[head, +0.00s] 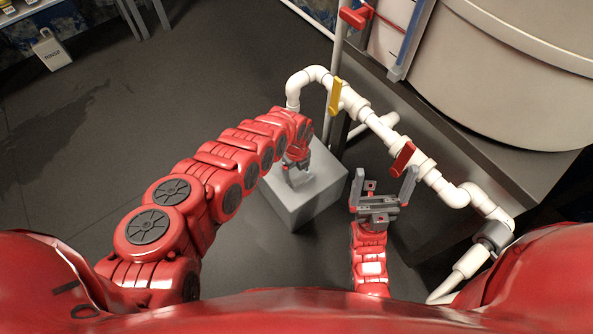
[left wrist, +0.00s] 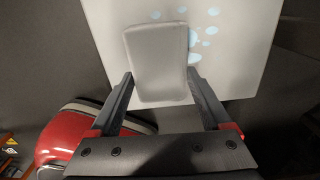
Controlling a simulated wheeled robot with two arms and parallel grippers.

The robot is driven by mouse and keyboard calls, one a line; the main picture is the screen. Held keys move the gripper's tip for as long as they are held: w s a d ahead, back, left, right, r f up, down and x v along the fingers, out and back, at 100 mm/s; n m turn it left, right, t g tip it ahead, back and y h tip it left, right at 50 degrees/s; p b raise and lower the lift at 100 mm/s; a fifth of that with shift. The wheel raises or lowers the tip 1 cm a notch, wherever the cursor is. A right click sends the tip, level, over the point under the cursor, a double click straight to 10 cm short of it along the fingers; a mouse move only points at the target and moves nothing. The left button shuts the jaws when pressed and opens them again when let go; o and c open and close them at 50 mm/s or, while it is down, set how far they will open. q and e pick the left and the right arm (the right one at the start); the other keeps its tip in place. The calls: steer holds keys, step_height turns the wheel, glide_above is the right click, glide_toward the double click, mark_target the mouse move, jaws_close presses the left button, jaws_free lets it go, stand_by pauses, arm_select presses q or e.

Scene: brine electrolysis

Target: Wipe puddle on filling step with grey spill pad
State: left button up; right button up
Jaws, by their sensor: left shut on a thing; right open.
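The filling step (head: 308,196) is a pale grey block on the floor below the pipe outlet in the head view; its top (left wrist: 232,78) fills much of the left wrist view. The grey spill pad (left wrist: 158,65) is between the fingers of my left gripper (left wrist: 163,92), which is shut on it over the step top. The puddle (left wrist: 208,31) shows as several light blue spots beside and above the pad; the pad may hide part of it. In the head view, my left gripper (head: 297,168) hides most of the pad. My right gripper (head: 385,182) is open and empty, right of the step.
White pipes (head: 380,128) with a yellow-handled valve (head: 335,98) and a red-handled valve (head: 402,159) run close above and right of the step. A large pale tank (head: 510,75) stands on a dark platform at the upper right. The floor (head: 110,120) at left is open.

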arm_select(q)
steer(key=shift+f+b, duration=0.8)
steer(key=shift+f, duration=0.05)
